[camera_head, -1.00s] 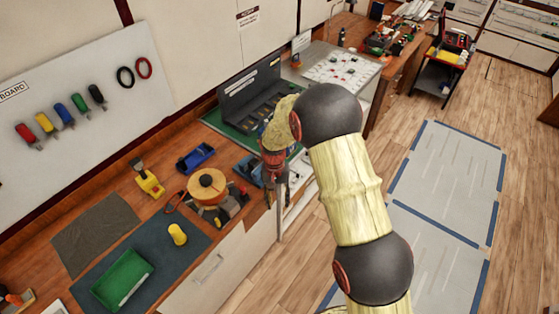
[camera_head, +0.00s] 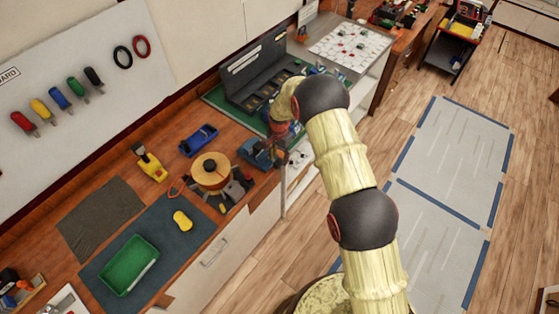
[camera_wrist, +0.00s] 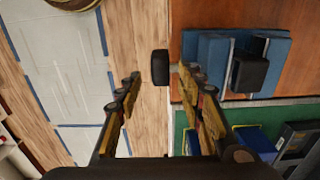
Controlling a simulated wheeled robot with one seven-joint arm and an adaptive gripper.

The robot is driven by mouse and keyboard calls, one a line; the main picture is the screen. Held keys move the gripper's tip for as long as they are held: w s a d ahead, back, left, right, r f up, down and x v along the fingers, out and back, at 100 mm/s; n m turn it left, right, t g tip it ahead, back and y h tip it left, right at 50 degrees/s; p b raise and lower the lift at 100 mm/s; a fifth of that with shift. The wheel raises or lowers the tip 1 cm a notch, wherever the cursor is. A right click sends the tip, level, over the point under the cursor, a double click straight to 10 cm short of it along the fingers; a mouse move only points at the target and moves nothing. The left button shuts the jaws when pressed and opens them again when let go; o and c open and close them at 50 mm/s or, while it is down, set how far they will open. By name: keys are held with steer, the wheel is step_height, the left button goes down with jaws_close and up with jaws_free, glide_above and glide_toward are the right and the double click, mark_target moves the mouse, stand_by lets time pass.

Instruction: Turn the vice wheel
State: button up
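The blue vice (camera_head: 258,153) stands at the front edge of the wooden bench in the head view, partly hidden by my arm. In the wrist view the vice (camera_wrist: 213,62) is at the upper right, with a black block on it. A dark wheel-like part (camera_wrist: 160,67), seen edge-on, sits left of the vice beyond the bench edge; its link to the vice is not clear. My gripper (camera_wrist: 159,82) is open and empty, its fingertips on either side of that part. I cannot tell whether they touch it. In the head view my gripper (camera_head: 284,160) is beside the vice, mostly hidden.
A copper-coloured spool (camera_head: 211,168), a blue tool (camera_head: 199,139) and a yellow tool (camera_head: 150,162) stand left of the vice. A green mat (camera_wrist: 185,125) with a dark open case (camera_head: 262,72) lies beyond it. The floor to the right is open.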

mark_target(279, 161)
steer(key=shift+s+a+f, duration=0.1)
steer(key=shift+f, duration=1.55)
steer(key=shift+c, duration=0.4)
jaws_close()
